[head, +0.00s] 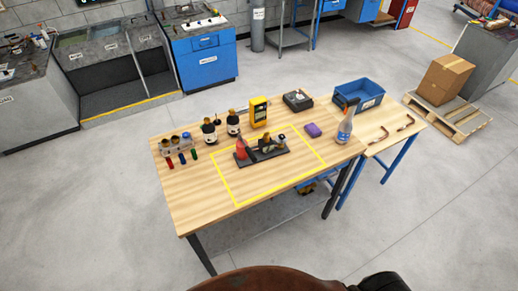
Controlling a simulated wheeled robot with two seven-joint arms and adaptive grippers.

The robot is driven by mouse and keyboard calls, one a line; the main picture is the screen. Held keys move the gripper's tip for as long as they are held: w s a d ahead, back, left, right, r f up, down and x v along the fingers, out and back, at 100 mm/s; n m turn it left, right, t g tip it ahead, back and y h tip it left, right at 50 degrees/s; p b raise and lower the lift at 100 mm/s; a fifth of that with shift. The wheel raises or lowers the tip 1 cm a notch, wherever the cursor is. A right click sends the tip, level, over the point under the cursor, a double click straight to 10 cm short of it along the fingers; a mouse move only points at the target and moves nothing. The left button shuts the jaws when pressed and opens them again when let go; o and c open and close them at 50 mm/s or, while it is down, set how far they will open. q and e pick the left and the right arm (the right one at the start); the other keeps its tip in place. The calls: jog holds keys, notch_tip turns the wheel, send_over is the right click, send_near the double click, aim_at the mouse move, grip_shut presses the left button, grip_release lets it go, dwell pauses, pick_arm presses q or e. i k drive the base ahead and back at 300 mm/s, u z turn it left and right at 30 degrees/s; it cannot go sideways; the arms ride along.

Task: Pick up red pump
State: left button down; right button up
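A red upright part, which looks like the red pump (241,147), stands at the left end of a flat dark base (268,157). Dark and brass-coloured fittings (267,142) sit on the same base to its right. The base lies inside a yellow-taped rectangle (236,204) on the wooden table (200,213). Neither of my grippers is in view, and nothing touches the red part except what it stands on. Its small details are too small to tell.
Two dark bottles (209,130) and a yellow meter (258,112) stand behind the base. The table's front is clear.

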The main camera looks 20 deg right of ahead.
aim_at(263, 151)
jog(key=k, duration=1.3)
jog(key=z, duration=0.7)
jog(key=i, duration=0.6)
jog(key=z, duration=0.8)
jog(key=i, duration=1.45)
jog(key=u, duration=1.15)
jog(key=i, duration=0.5)
jog(key=u, duration=0.75)
